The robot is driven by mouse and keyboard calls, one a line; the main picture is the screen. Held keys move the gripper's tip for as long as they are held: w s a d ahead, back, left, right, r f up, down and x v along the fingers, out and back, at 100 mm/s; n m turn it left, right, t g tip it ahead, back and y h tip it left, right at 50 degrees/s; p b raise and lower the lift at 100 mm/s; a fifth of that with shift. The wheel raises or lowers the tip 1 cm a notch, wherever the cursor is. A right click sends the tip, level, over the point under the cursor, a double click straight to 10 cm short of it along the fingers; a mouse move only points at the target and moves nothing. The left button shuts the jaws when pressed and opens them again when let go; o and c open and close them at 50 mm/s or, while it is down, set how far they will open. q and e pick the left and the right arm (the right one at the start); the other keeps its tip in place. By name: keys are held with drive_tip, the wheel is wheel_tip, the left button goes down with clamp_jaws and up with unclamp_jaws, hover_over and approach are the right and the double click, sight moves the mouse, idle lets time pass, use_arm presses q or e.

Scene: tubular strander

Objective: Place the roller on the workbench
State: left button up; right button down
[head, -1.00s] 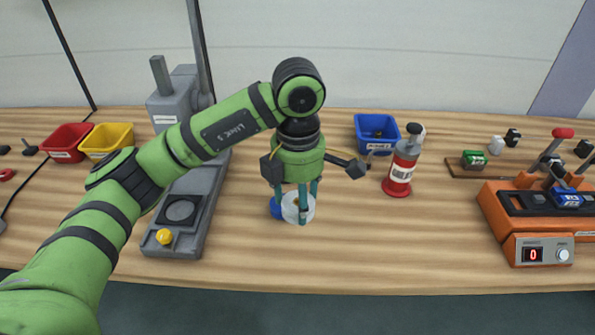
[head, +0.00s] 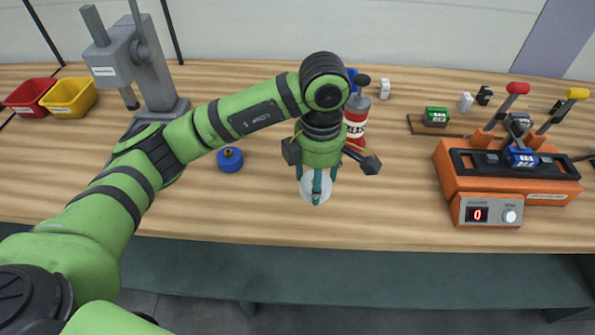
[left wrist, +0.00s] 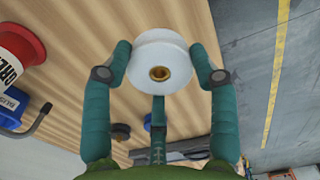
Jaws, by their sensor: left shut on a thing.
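My left gripper (head: 317,190) is shut on a white roller (head: 311,191), held near the front edge of the workbench (head: 410,215). In the left wrist view, the roller (left wrist: 176,86) is a spool-like white disc with a brass bush in its middle. Fingers of the gripper (left wrist: 157,75) press on it from both sides, and a third finger reaches in from below. Wooden tabletop and grey floor show behind the roller; whether it touches the top I cannot tell. My right gripper is not in view.
A blue round part (head: 230,161) lies left of my gripper. A red grease can (head: 356,125) stands close behind it. An orange machine (head: 505,180) with levers is at the right, a grey press (head: 150,65) at the left. The bench front between is clear.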

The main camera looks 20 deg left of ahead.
sight(304, 180)
use_arm(q)
drive_tip(key=w+a+f, duration=0.1)
drive_tip(key=w+a+f+p, duration=0.1)
drive_tip(key=a, duration=0.1)
drive_tip(key=shift+w+f, duration=0.1)
drive_tip(key=shift+w, duration=0.3)
drive_tip(key=shift+w+a+f, duration=0.1)
drive_tip(key=shift+a+f, duration=0.05)
wheel_tip(304, 180, down, 3)
drive_tip(key=shift+r+p, duration=0.1)
drive_tip(key=shift+p, duration=0.55)
drive_tip(key=shift+f, duration=0.65)
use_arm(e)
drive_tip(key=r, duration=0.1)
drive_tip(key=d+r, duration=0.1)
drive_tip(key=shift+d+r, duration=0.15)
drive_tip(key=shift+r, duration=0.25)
use_arm(q)
drive_tip(key=shift+f, duration=0.2)
drive_tip(key=o, duration=1.7)
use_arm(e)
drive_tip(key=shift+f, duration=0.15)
